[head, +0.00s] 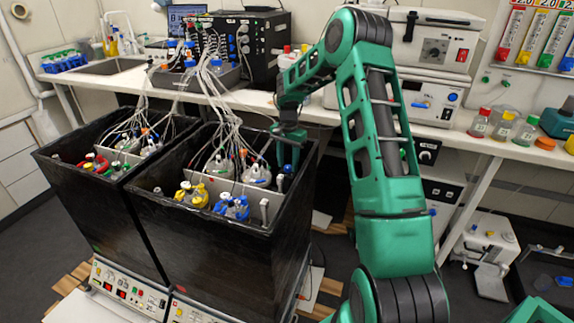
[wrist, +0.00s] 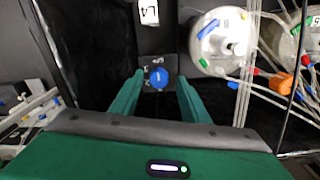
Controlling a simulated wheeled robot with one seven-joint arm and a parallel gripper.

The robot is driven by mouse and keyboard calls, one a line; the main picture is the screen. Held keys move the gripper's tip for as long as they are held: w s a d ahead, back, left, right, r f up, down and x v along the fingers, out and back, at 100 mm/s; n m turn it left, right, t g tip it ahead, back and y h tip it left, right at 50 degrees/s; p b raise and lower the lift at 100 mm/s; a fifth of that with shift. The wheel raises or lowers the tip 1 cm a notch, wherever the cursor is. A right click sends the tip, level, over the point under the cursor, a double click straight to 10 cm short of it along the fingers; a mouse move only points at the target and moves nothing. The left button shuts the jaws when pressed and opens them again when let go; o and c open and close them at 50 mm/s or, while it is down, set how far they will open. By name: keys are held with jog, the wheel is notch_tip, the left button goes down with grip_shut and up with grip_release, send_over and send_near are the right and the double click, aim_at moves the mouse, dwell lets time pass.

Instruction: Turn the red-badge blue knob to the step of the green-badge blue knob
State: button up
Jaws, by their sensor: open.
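In the wrist view, a round blue knob (wrist: 159,77) sits on a small dark plate with white marks, below a white "L4" label (wrist: 149,12). Its pointer step is too small to read. My gripper (wrist: 159,88) is open, with one green finger on each side of the knob; I cannot tell whether either finger touches it. In the head view, my gripper (head: 289,146) is at the right rear of the right black tub (head: 215,222). No badge shows beside the knob, and I cannot make out another blue knob for certain.
White-lidded vessels (wrist: 222,42) with tubes and cables stand close to the right of my gripper in the wrist view. The left black tub (head: 95,215) stands beside the right one. A bench (head: 480,143) with instruments runs behind.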

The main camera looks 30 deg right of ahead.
jog(key=shift+f, duration=0.2)
grip_shut()
jog(key=shift+r+n, duration=0.1)
jog(key=shift+n, duration=0.2)
jog(key=n, duration=0.5)
jog(key=shift+w+n, duration=0.1)
jog(key=shift+n, duration=0.2)
jog(key=n, duration=0.5)
jog(key=shift+a+n, duration=0.1)
jog(key=shift+n, duration=0.2)
jog(key=shift+w, duration=0.1)
